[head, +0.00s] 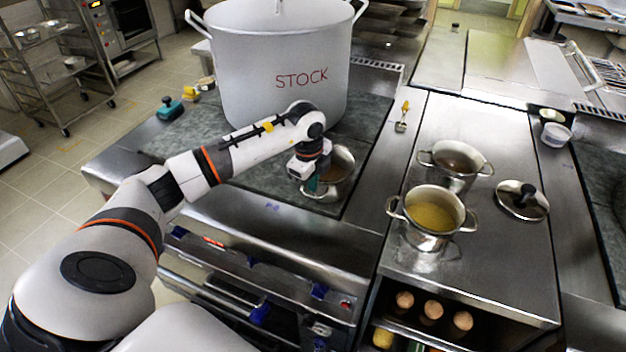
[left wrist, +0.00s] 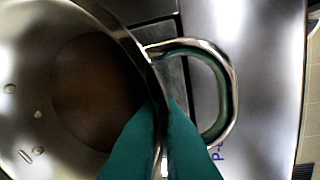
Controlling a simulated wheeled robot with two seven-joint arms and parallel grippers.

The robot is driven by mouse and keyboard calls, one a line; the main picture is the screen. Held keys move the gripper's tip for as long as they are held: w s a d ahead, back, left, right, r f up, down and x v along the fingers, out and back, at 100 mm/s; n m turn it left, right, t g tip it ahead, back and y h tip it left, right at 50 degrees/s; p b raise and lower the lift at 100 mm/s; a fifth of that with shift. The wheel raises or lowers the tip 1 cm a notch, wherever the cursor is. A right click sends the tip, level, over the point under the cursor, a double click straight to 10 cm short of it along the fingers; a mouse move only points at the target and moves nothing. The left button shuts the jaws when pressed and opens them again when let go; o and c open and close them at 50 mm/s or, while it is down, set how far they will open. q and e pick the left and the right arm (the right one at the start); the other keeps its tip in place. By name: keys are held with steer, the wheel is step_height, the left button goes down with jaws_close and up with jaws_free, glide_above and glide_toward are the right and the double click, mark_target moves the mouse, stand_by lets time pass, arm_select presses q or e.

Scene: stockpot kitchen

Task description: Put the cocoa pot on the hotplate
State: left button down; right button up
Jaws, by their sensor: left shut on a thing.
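A small steel pot with brown contents (head: 340,164), which looks like the cocoa pot, is at the front right corner of the dark grey hotplate (head: 241,161). I cannot tell whether it rests on the plate or hangs just above it. My left gripper (head: 312,186) is shut on its rim. In the left wrist view the teal fingers (left wrist: 164,140) straddle the pot wall beside a looped side handle (left wrist: 228,75). The brown contents (left wrist: 95,95) look level. My arm and gripper hide part of the pot. My right gripper is not in view.
A large stockpot (head: 280,85) stands close behind on the hotplate. On the right counter are another brown-filled pot (head: 456,162), a pot of yellow soup (head: 432,217) and a lid (head: 521,199). A small teal object (head: 170,109) lies at the plate's far left.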

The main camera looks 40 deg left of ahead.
arm_select(q)
steer(key=c, duration=1.6)
jaws_free()
steer(key=shift+r, duration=0.55)
step_height(320, 180, up, 11)
steer(key=s+b, duration=0.1)
steer(key=b, duration=0.1)
steer(key=shift+s, duration=0.4)
steer(key=shift+d, duration=0.15)
